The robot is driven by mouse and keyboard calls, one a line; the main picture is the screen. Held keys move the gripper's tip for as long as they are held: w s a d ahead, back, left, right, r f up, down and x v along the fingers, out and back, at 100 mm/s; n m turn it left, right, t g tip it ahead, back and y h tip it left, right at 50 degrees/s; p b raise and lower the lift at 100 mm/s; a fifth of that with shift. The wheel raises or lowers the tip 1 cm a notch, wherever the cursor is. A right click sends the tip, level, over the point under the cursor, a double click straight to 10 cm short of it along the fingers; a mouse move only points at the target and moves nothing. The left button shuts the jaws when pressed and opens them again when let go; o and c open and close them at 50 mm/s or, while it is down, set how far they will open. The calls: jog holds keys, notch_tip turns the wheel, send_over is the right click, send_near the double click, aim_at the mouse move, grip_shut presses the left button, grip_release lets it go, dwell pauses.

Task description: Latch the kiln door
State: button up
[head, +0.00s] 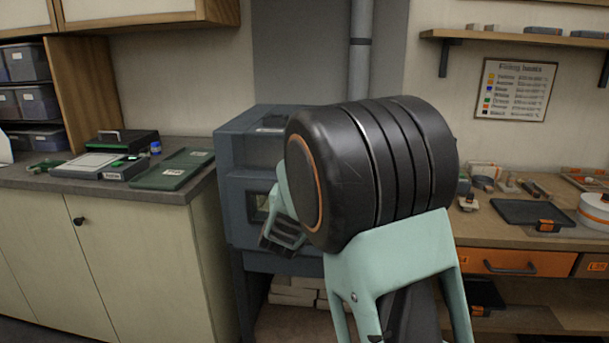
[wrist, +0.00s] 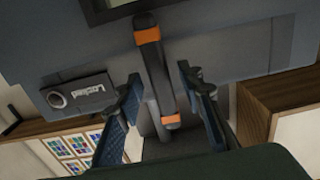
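The kiln (head: 235,165) is a blue-grey box on a stand in the head view, partly hidden behind my arm. In the wrist view the kiln front (wrist: 225,55) fills the upper part. A dark bar-shaped handle (wrist: 153,72) with orange ends stands out from it. A dark plate reading "Locked" (wrist: 85,95), with a round knob at one end, is left of the bar. My gripper (wrist: 160,82) is open, one finger on each side of the bar, with gaps visible. In the head view my gripper (head: 285,238) is at the kiln's front; the handle is hidden there.
A counter (head: 95,190) with trays and a green board (head: 172,169) stands left of the kiln. A wooden workbench (head: 535,238) with a dark tray (head: 530,213) and small items is at right. A wall shelf (head: 515,38) hangs above it.

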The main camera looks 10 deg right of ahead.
jog(key=v, duration=1.2)
jog(key=shift+w+r, duration=0.1)
